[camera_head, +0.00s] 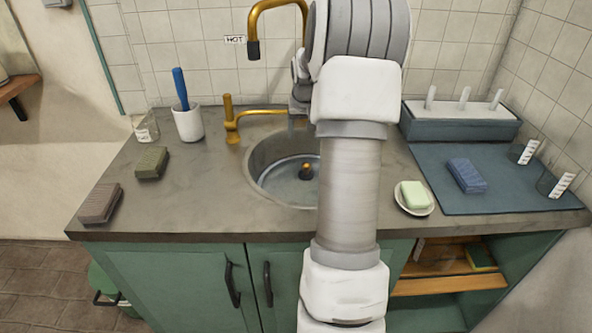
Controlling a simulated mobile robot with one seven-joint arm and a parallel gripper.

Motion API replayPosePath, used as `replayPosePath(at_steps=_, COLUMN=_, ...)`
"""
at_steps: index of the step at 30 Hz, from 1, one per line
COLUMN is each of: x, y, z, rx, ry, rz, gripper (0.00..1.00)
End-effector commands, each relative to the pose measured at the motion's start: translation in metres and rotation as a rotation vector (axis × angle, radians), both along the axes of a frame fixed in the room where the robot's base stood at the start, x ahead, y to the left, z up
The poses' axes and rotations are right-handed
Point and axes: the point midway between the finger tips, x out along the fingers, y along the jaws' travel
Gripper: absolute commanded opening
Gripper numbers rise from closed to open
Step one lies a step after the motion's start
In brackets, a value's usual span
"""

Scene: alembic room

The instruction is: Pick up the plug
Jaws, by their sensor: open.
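A small round plug (306,172) with a brass-coloured top sits at the bottom of the round metal sink (262,183), near its middle. My arm stands in front of the sink and hides its right side. The grey end of my arm, with my gripper (298,108), shows only in part left of the large wrist joint. It is above the back of the sink, apart from the plug, and nothing shows held in it. My gripper is open, though its fingers are small and hard to make out.
A brass tap (265,112) and a taller brass spout (254,30) stand behind the sink. A white cup (188,123) with a blue-handled tool, a glass (147,127) and dark blocks (152,162) are left. A soap dish (428,208), blue mat (510,190) and rack (460,125) are right.

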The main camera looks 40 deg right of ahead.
Motion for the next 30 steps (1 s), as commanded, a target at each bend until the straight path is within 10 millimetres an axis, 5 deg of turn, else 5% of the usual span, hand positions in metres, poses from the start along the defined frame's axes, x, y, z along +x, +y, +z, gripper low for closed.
replayPosePath(at_steps=7, x=0.005, y=-0.018, z=-0.03, rx=0.004, ry=-0.006, rz=-0.021, gripper=0.74)
replayPosePath(at_steps=18, x=0.028, y=-0.036, z=-0.103, rx=0.004, ry=-0.006, rz=-0.021, gripper=0.74)
replayPosePath(at_steps=30, x=0.036, y=-0.044, z=-0.132, rx=0.003, ry=-0.006, rz=-0.021, gripper=0.74)
